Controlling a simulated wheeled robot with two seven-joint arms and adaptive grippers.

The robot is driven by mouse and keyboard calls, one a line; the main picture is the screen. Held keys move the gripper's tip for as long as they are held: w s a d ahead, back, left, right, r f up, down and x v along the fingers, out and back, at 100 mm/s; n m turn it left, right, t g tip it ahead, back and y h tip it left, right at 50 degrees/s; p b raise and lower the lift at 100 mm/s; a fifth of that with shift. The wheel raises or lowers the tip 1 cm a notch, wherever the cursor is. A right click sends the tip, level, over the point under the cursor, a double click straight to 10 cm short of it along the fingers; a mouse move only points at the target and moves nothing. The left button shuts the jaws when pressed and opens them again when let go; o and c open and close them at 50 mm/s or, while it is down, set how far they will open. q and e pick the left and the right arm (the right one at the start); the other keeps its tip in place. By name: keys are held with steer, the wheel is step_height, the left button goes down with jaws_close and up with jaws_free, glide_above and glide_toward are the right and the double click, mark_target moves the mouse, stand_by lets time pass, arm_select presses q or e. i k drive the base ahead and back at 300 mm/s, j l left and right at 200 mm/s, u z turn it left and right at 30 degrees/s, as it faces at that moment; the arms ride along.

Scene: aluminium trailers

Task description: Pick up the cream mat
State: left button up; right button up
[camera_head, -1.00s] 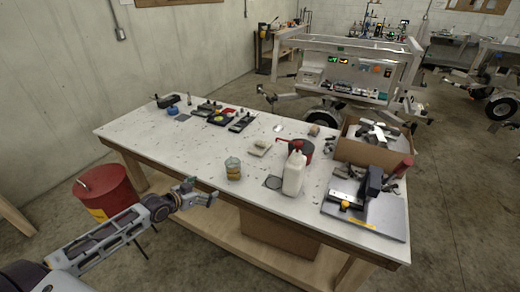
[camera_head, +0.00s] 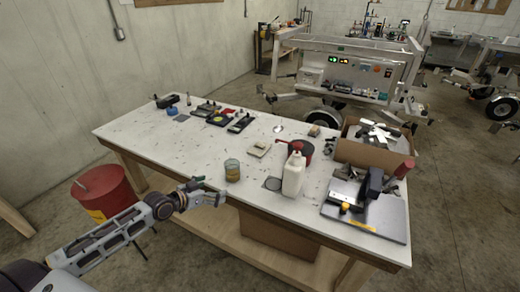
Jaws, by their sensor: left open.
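The cream mat (camera_head: 256,153) is a small pale square lying on the white-topped workbench, near the middle, with a small object on it too small to make out. My left gripper (camera_head: 213,189) is open and empty at the bench's front edge, left of and nearer than the mat, well apart from it. My right gripper is not in view.
A glass jar (camera_head: 232,171) stands between my left gripper and the mat. A white bottle (camera_head: 293,175) and a red container (camera_head: 301,147) stand to the mat's right. A cardboard box (camera_head: 362,155) is further right. Bench left of the jar is clear.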

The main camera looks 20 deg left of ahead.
mark_target(259, 148)
steer(key=i, duration=0.95)
